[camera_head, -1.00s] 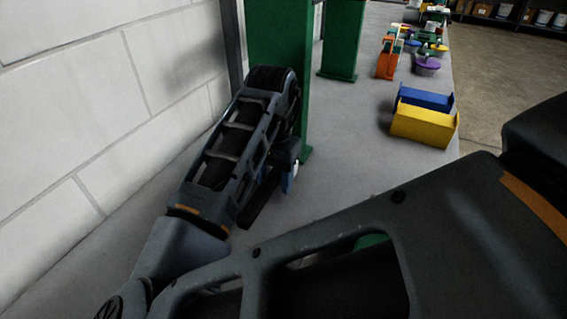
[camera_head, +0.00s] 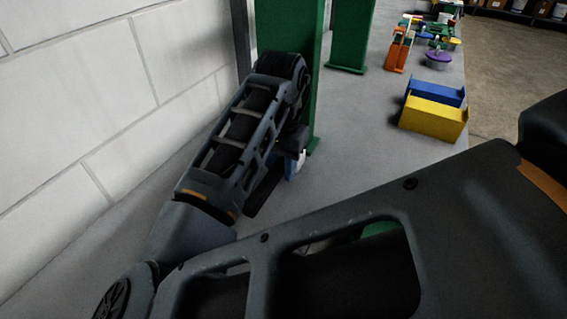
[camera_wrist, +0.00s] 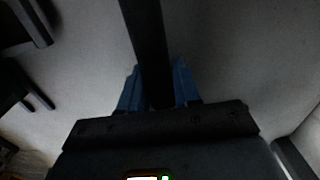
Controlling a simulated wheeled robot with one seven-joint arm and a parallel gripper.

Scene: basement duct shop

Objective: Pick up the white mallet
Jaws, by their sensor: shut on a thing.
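My gripper (camera_wrist: 157,88) has its two blue fingers closed on either side of a dark bar, which looks like the handle of the white mallet (camera_wrist: 145,35). In the head view my gripper (camera_head: 291,170) is low beside the green upright, mostly hidden by my arm. A small white part of the mallet (camera_head: 301,157) shows by the blue finger there, and a dark bar slants down to the left. The mallet's head cannot be made out in the wrist view. I cannot tell whether the mallet touches the grey surface.
Green uprights (camera_head: 348,40) stand along the white block wall (camera_head: 90,90). A yellow bin (camera_head: 433,120) and a blue bin (camera_head: 436,92) sit to the right. An orange stand (camera_head: 398,52) and several coloured items are farther back. The grey surface (camera_head: 355,120) between is clear.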

